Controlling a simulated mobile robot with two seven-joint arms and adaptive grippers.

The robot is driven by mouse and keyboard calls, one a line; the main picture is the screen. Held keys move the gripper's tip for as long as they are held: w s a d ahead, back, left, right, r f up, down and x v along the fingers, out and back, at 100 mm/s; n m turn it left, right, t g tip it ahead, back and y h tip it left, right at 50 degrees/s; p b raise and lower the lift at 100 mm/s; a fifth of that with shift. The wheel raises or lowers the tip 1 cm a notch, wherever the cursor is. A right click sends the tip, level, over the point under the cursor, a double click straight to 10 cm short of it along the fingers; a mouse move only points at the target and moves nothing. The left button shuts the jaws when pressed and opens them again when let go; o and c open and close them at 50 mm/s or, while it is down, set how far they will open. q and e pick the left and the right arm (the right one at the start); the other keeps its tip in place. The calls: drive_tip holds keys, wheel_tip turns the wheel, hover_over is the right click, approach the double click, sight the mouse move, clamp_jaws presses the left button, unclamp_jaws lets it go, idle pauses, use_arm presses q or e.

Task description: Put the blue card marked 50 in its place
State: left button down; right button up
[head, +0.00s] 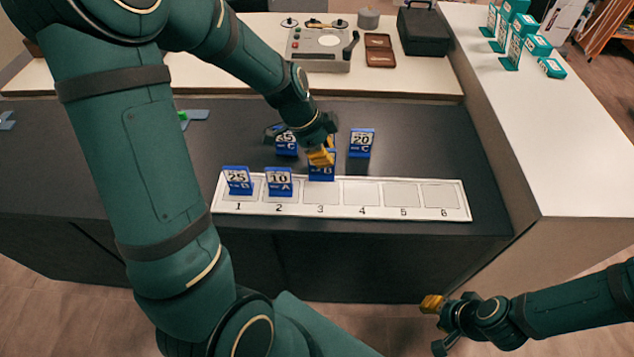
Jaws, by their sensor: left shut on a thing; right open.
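My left gripper (321,155) is shut on a blue card (322,172) over the back edge of slot 3 of the white numbered strip (345,212). Its letter looks like B; the gripper hides its number, so I cannot tell whether it is the 50. I cannot tell whether it touches the strip. A blue card marked 25 (238,181) stands in slot 1 and one marked 10 (279,181) in slot 2. Slots 4, 5 and 6 are empty. My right gripper (436,325) is open and empty, in front of the dark table.
Behind the strip stand a blue card 20 C (361,143) and a partly hidden card C (286,145), apparently 35. The dark table (430,140) is clear at right. A device (318,48) and black case (422,32) sit on the back counter; teal boxes (522,38) at right.

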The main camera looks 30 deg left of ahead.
sight(324, 173)
use_arm(q)
wheel_tip(324, 173, down, 3)
drive_tip(key=shift+w, duration=0.1)
drive_tip(key=shift+f+b, duration=0.85)
drive_tip(key=shift+f, duration=1.25)
drive_tip(key=shift+r, duration=0.1)
drive_tip(key=shift+f, duration=0.2)
drive_tip(key=c, duration=1.1)
unclamp_jaws()
drive_tip(key=shift+c, duration=0.2)
drive_tip(key=shift+r, duration=0.1)
